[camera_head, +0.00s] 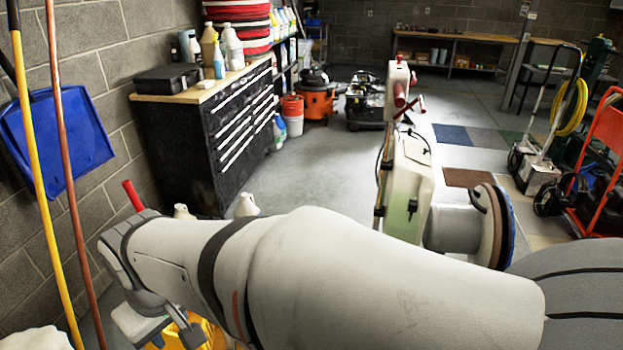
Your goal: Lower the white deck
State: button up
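A floor machine stands right of centre, with a white and pale green upright body (409,190) and a red grip (399,95) at its top. At its lower right is a pale round housing (452,229) with a pad disc (500,228) turned on edge, facing right. I cannot tell for sure whether this is the white deck. My grey arm crosses the foreground towards the lower left. My gripper (176,323) is at its far end, partly hidden; its opening is unclear. A white piece (136,322) shows below it, and a red bar (132,195) rises behind my wrist.
A black tool chest (200,140) stands along the left wall. A blue dustpan (62,140) and upright poles (38,160) are at the left. Something yellow (213,335) lies low beside the gripper. An orange-red hand truck (598,165) stands right. Grey floor (300,180) behind my arm is clear.

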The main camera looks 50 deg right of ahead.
aim_at(475, 231)
jog(key=z, duration=2.7)
jog(key=i, duration=1.65)
jog(key=z, duration=0.05)
jog(key=k, duration=1.05)
jog(key=z, duration=0.7)
jog(key=i, duration=0.75)
jog(key=z, duration=0.1)
